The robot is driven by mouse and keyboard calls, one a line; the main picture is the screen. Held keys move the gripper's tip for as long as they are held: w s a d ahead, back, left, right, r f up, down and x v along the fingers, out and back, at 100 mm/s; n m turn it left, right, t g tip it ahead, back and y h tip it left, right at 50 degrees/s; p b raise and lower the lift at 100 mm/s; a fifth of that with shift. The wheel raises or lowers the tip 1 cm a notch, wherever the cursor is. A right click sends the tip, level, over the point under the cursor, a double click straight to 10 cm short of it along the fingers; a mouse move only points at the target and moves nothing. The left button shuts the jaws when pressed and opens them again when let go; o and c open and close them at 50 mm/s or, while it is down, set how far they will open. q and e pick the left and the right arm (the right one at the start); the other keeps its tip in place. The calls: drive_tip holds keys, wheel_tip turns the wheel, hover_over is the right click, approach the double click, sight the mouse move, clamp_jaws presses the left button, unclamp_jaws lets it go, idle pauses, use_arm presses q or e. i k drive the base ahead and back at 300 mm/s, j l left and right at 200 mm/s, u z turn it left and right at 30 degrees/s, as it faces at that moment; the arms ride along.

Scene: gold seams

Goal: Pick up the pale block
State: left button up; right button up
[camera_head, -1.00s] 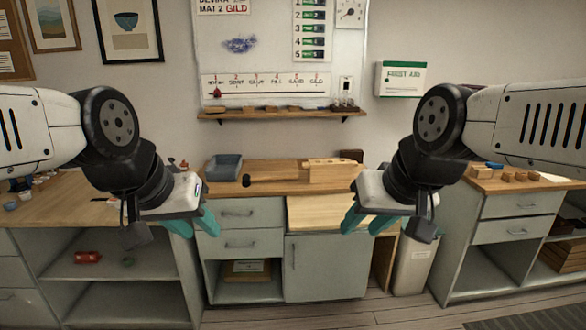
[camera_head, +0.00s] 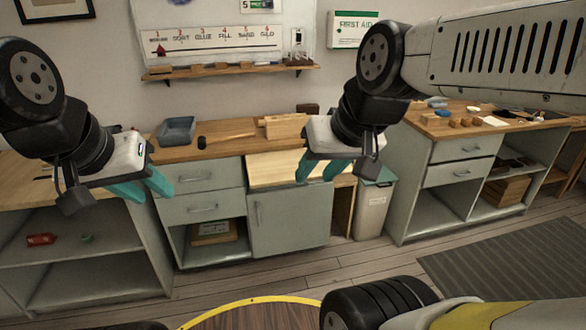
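A pale wooden block (camera_head: 285,127) sits at the back right of the middle bench. Small blocks (camera_head: 455,122) also lie on the right bench, but they look browner; I cannot tell for sure which one is the pale block. My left gripper (camera_head: 155,196) has its teal fingers apart and is empty, in front of the left end of the middle bench. My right gripper (camera_head: 315,178) is also open and empty, in front of the middle bench's right end. Neither gripper touches a block.
A bin (camera_head: 374,208) stands between the benches. A wall shelf (camera_head: 230,72) hangs above.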

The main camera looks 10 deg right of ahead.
sight(284, 126)
drive_tip(key=i+z, duration=0.1)
drive_tip(key=z, duration=0.45)
drive_tip(key=i+j+z, duration=0.7)
drive_tip(key=i+j, duration=0.15)
drive_tip(key=j, duration=0.2)
drive_tip(key=i+j, duration=0.2)
drive_tip(key=i+j+z, duration=0.1)
drive_tip(key=j, duration=0.35)
drive_tip(key=i+j, duration=0.2)
drive_tip(key=j, duration=0.15)
drive_tip(key=i+j, duration=0.15)
drive_tip(key=j, duration=0.2)
drive_tip(key=i+j+z, duration=0.1)
drive_tip(key=j, duration=0.25)
drive_tip(key=i+l, duration=0.05)
